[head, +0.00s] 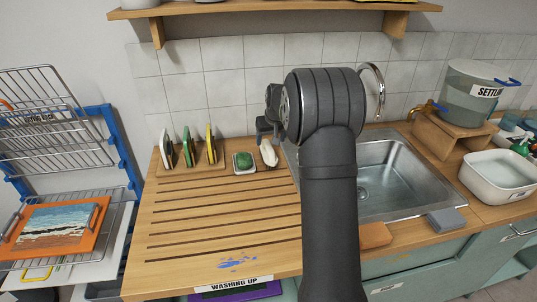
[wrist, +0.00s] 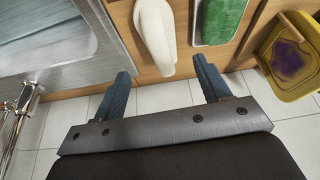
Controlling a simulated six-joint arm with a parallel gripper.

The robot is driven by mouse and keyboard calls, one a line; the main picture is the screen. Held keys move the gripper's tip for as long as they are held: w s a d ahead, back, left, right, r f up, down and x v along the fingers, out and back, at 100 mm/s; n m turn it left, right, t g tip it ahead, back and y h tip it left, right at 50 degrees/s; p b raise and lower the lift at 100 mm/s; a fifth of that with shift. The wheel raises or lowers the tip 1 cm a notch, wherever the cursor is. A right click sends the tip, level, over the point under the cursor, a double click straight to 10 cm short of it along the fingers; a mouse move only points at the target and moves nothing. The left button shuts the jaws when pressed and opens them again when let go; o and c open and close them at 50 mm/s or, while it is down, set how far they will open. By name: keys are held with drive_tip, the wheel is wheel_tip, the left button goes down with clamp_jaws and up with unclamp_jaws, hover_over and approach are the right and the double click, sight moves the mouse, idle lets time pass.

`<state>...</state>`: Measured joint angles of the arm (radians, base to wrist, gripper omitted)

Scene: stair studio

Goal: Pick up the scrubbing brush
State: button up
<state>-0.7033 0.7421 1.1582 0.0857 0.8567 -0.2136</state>
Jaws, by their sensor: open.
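A cream-white, rounded, elongated object that looks like the scrubbing brush (head: 269,153) lies on the wooden counter between the soap dish and the sink. No bristles show. It also appears at the top middle of the wrist view (wrist: 154,35). My gripper (head: 267,127) is above and behind it in the head view, close to the tiled wall. In the wrist view my gripper (wrist: 162,70) is open and empty. The near end of the brush lies in line with the gap between the fingers, and I see no contact.
A green soap block (head: 244,160) sits in a white dish beside the brush. A wooden rack with white, green and yellow upright pieces (head: 210,143) stands left of it. The steel sink (head: 390,170) is to the right.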

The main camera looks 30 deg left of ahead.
sight(268, 143)
drive_tip(key=shift+x, duration=4)
drive_tip(key=shift+s, duration=0.1)
drive_tip(key=c, duration=1.1)
drive_tip(key=shift+r, duration=0.15)
drive_tip(key=shift+a+r, duration=0.1)
drive_tip(key=shift+r, duration=0.5)
wheel_tip(268, 143, up, 3)
drive_tip(key=shift+f, duration=0.15)
drive_tip(key=d+r, duration=0.2)
drive_tip(key=d, duration=0.2)
drive_tip(key=w+d+r, duration=0.1)
drive_tip(key=d+r, duration=0.1)
drive_tip(key=d, duration=0.1)
drive_tip(key=w+d+r, duration=0.1)
drive_tip(key=d+r, duration=0.2)
drive_tip(key=d, duration=0.1)
drive_tip(key=shift+d, duration=0.3)
